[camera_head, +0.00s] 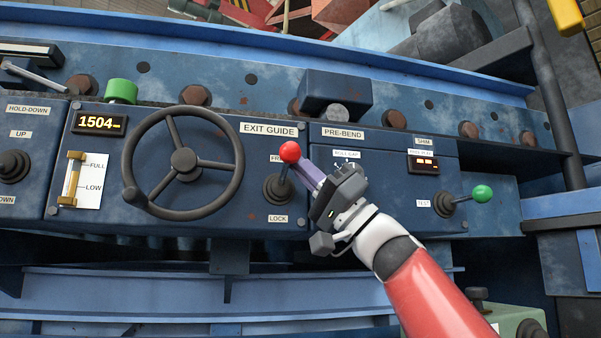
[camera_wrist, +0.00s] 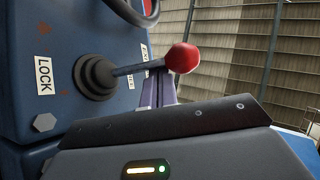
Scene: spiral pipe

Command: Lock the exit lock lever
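The exit lock lever (camera_head: 284,176) has a red ball knob and a black boot, and stands on the blue EXIT GUIDE panel (camera_head: 240,210). It tilts up, toward the partly hidden label above it and away from the LOCK label (camera_head: 278,219). My gripper (camera_head: 308,172) is at the right of the lever, its purple fingers reaching up to just beside the red knob. In the wrist view the lever (camera_wrist: 140,68) stands out from the panel and the fingers (camera_wrist: 158,90) lie behind or beside its shaft near the knob. The finger gap and any contact are hidden.
A black handwheel (camera_head: 183,163) is close left of the lever. The PRE-BEND panel (camera_head: 390,190) is at the right, with a green-knobbed lever (camera_head: 465,198). A dark blue box (camera_head: 335,93) juts out above the gripper. A green button (camera_head: 121,90) is at the upper left.

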